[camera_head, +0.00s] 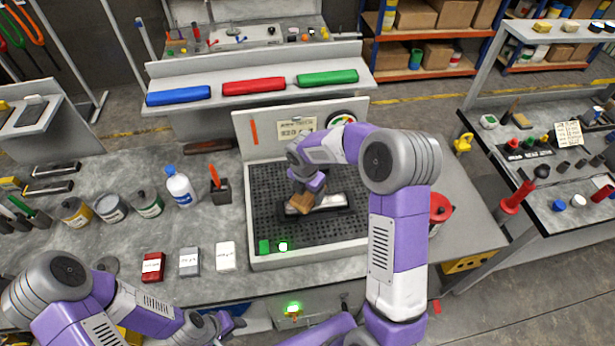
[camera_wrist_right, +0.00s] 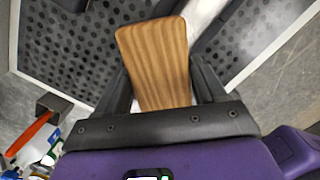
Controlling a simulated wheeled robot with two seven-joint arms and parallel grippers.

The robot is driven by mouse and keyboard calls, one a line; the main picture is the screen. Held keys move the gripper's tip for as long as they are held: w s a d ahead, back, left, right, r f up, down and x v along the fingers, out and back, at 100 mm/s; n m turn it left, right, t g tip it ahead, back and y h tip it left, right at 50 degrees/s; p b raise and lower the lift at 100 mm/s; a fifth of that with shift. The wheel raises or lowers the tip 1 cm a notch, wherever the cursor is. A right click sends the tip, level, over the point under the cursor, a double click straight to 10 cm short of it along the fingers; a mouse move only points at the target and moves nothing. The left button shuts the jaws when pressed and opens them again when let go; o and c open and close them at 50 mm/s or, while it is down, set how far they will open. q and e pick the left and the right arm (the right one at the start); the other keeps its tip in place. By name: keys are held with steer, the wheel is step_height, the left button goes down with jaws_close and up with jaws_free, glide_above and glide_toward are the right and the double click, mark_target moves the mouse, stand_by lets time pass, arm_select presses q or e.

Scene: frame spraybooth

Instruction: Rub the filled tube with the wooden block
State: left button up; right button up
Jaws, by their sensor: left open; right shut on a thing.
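The wooden block (camera_head: 301,204) is light brown, and my right gripper (camera_head: 305,192) is shut on it inside the booth. In the right wrist view the block (camera_wrist_right: 155,62) shows striped grain between both fingers. The pale tube (camera_head: 331,202) lies on a dark holder on the booth's perforated floor. The block is at the tube's left part and hides some of it; whether they touch I cannot tell. A white stretch of the tube (camera_wrist_right: 202,14) shows beyond the block in the right wrist view. My left gripper (camera_head: 222,326) is open and empty at the bench's front edge.
The spray booth (camera_head: 262,262) has a raised rim and a back panel. Left of it stand a white bottle (camera_head: 180,187), a dark cup (camera_head: 220,191) with an orange-handled tool, and several cans. Three small boxes, one red (camera_head: 153,267), line the front. A red pot (camera_head: 440,208) stands to the right.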

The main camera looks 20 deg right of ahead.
steer(key=shift+s+d+r+p, duration=0.1)
steer(key=shift+s+r+p, duration=0.15)
steer(key=shift+r+p, duration=0.55)
step_height(320, 180, up, 2)
steer(key=shift+w+r+p, duration=0.15)
steer(key=shift+r+p, duration=0.1)
steer(key=shift+p, duration=0.5)
steer(key=shift+r+p, duration=0.7)
steer(key=shift+r, duration=0.2)
